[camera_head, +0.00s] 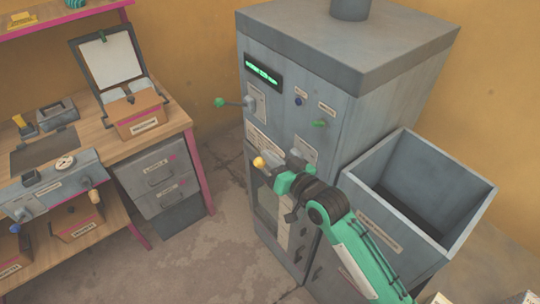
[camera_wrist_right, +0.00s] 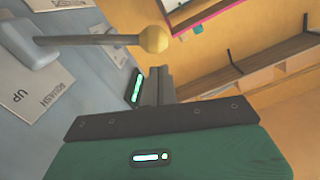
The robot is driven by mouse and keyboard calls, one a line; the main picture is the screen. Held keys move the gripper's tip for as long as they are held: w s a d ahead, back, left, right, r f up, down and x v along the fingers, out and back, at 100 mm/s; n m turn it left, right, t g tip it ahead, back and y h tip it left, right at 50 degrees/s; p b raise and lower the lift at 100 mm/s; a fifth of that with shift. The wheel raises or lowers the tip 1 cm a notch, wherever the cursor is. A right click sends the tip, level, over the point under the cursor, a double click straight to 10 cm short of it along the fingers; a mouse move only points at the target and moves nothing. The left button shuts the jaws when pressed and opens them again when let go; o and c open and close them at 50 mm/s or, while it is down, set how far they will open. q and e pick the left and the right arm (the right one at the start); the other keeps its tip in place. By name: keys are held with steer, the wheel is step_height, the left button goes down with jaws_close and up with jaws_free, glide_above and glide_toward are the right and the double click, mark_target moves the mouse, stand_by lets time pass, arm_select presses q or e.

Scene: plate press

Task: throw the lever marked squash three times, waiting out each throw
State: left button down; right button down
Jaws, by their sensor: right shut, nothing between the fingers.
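A lever with a yellow ball knob (camera_head: 259,162) sticks out from the front of the grey machine (camera_head: 300,110). In the right wrist view the yellow knob (camera_wrist_right: 154,38) sits on a grey rod beyond my fingers, with a gap showing. The plate (camera_wrist_right: 28,85) at its base reads SQUASH and UP, turned over in this view. My right gripper (camera_head: 280,181) is just beside and below the knob in the head view. Its fingers (camera_wrist_right: 156,85) are shut and empty. My left gripper is in neither view.
Another lever with a green knob (camera_head: 219,102) juts from the machine's left edge. A lit green display (camera_head: 263,71) is above it, its text too small to read. A grey open bin (camera_head: 470,222) stands at right. A workbench (camera_head: 180,122) is at left, with floor between.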

mark_target(261, 166)
steer(key=shift+a+f, duration=0.15)
steer(key=shift+f, duration=0.3)
steer(key=shift+s, duration=0.1)
steer(key=shift+s+a+f+n+b, duration=0.2)
steer(key=shift+f+n, duration=0.1)
steer(key=shift+f, duration=0.1)
steer(key=shift+s+a+f+n+b, duration=0.1)
steer(key=shift+a+f+n, duration=0.1)
steer(key=shift+f+n, duration=0.15)
steer(key=shift+s+a+f+n+b, duration=0.15)
steer(key=shift+a+f+n, duration=0.1)
steer(key=shift+f, duration=0.2)
step_height(261, 166, down, 11)
steer(key=s+a+n+b, duration=0.1)
steer(key=n+b, duration=0.3)
steer(key=n, duration=0.4)
steer(key=shift+s+a+t+h+b, duration=0.15)
steer(key=shift+a+t+h+b, duration=0.15)
steer(key=shift+b, duration=0.1)
